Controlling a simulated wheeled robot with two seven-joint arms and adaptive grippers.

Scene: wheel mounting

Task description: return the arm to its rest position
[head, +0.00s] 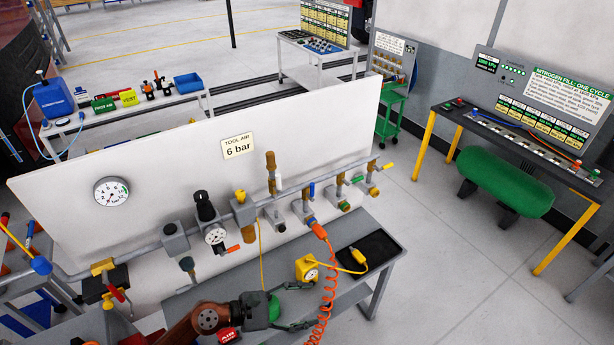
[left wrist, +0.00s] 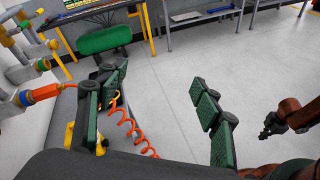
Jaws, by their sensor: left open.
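My left gripper (head: 311,305) is at the bottom middle of the head view, on a brown-orange arm above the low shelf in front of the white air panel. Its two dark fingers are spread apart with nothing between them. In the left wrist view the open fingers (left wrist: 156,82) stand well apart, with grey floor visible between them. In that view a brown-orange arm with a small dark end (left wrist: 272,125), which looks like my right gripper, shows at the right edge. It is too small to tell whether it is open or shut.
A coiled orange hose (head: 329,285) hangs close to my left gripper from the panel's pipe fittings. The white panel (head: 330,120) stands behind. Open floor (head: 450,270) lies to the right.

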